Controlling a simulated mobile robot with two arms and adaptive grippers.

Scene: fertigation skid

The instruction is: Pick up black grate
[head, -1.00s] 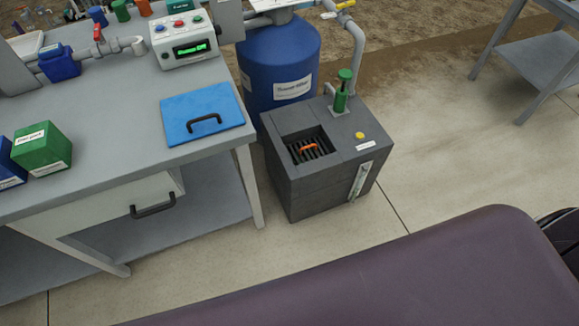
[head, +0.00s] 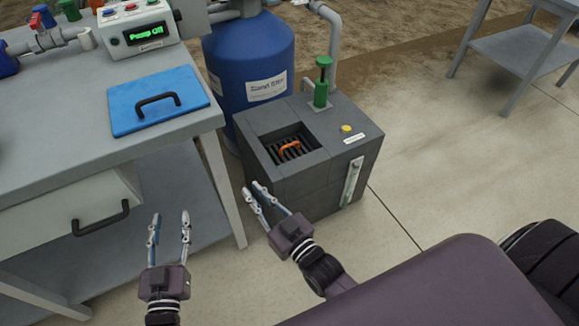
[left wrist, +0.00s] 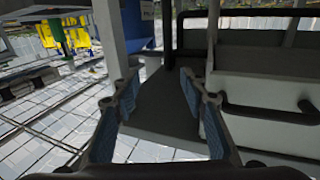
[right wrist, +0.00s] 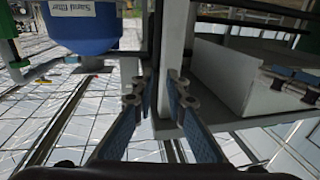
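The black grate (head: 299,153) sits in a square recess in the top of the grey tank box (head: 340,135), with an orange handle (head: 289,147) across its bars. My right gripper (head: 253,188) is open and empty, in front of the box near its left front side, apart from the grate. In the right wrist view its fingers (right wrist: 155,85) have a gap with nothing held. My left gripper (head: 170,218) is open and empty, in front of the bench. The left wrist view also shows its fingers (left wrist: 158,88) spread wide. The grate is not identifiable in either wrist view.
The bench (head: 70,160) at left carries a blue panel with a black handle (head: 158,102) and a control box (head: 138,30) reading "Pump Off". A drawer handle (head: 100,218) juts out below. A blue tank (head: 250,65) stands behind the box.

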